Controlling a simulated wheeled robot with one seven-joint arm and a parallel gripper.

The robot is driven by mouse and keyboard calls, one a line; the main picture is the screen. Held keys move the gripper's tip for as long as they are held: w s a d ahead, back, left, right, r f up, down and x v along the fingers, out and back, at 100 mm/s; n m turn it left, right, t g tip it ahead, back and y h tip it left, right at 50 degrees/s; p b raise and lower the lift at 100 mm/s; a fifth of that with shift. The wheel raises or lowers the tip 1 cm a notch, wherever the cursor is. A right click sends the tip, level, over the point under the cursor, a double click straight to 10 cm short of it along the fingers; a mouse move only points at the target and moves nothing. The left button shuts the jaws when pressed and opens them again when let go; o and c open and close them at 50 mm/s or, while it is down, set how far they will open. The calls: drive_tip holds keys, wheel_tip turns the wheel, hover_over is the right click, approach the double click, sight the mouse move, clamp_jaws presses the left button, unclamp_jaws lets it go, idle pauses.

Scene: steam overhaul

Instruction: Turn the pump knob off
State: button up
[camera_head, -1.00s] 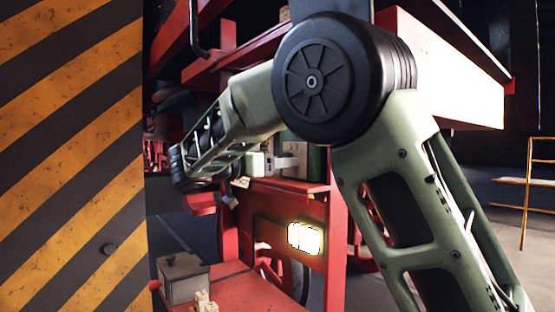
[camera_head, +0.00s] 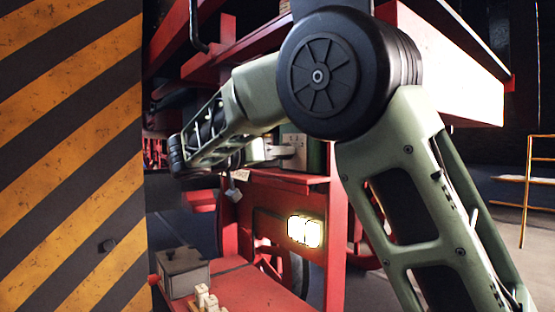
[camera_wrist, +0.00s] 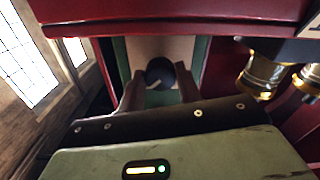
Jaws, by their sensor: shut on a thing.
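The pump knob (camera_wrist: 160,72) is a round black knob on a pale panel with green edges, in the upper middle of the wrist view. My gripper (camera_wrist: 159,88) has one finger on each side of it and is shut on it. The lower part of the knob and the contact with the fingers are dark and hard to make out. In the head view my arm reaches left and bends back toward the red machinery; the knob cannot be made out there.
A red beam (camera_wrist: 175,10) runs just above the knob, and brass fittings (camera_wrist: 262,75) sit close on the right. In the head view a striped panel (camera_head: 70,150) fills the left. A grey metal box (camera_head: 183,272) and small pale blocks (camera_head: 207,299) are on a red shelf (camera_head: 245,280).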

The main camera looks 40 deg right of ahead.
drive_tip(key=n+b, duration=0.1)
drive_tip(key=n, duration=0.1)
drive_tip(key=shift+f+n, duration=0.15)
drive_tip(key=shift+n, duration=0.25)
drive_tip(key=n, duration=0.3)
drive_tip(key=shift+n+b, duration=0.3)
drive_tip(key=shift+b, duration=0.05)
drive_tip(key=n, duration=0.2)
drive_tip(key=n+p, duration=0.1)
drive_tip(key=n, duration=0.3)
drive_tip(key=shift+s+r+p, duration=0.1)
drive_tip(key=shift+r+p, duration=0.2)
drive_tip(key=n+p, duration=0.3)
drive_tip(key=n, duration=0.2)
drive_tip(key=shift+r+n, duration=0.1)
drive_tip(key=shift+n, duration=0.2)
drive_tip(key=shift+n+p, duration=1.55)
drive_tip(key=shift+n, duration=0.05)
drive_tip(key=shift+f, duration=0.2)
drive_tip(key=o, duration=1)
drive_tip(key=shift+a, duration=0.1)
